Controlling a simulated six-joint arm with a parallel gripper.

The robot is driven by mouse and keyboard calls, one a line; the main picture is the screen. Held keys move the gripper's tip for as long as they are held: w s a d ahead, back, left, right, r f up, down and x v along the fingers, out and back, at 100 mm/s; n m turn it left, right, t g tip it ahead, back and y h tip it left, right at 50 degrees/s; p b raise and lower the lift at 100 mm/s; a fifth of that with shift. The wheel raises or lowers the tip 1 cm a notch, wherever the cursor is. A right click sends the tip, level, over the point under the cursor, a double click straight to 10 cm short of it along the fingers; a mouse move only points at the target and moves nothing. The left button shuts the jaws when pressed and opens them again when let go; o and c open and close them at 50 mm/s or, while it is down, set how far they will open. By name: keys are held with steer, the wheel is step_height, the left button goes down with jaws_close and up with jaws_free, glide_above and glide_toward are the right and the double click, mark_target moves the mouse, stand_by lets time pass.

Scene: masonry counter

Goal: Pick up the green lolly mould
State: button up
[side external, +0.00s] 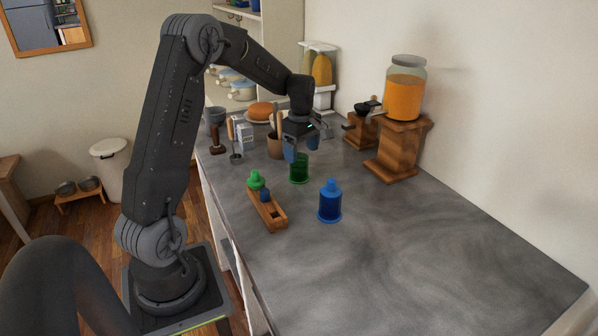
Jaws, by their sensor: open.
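A green, see-through cup-like piece (299,168) stands upright on the grey counter, just below my gripper (302,149). My gripper points down with its fingers apart and nothing visibly held; I cannot tell whether the fingertips reach past the green piece's rim. A second green piece with a rounded knob top (256,181) sits at the far end of a wooden rack (276,217). I cannot tell which green piece is the mould, or whether they are two parts of it. A blue mould with a similar knob top (329,201) stands upright right of the rack.
A small dark blue piece (264,191) is at the rack. A wooden stand (393,158) with an orange-filled jar (404,95) is at the back right. A brown cup (275,146) and a carton (245,136) stand behind my gripper. The counter's front right (430,260) is clear.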

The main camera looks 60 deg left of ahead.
mark_target(300, 164)
steer(key=f, duration=0.5)
steer(key=shift+s, duration=0.25)
steer(key=shift+c, duration=0.2)
steer(key=c, duration=1)
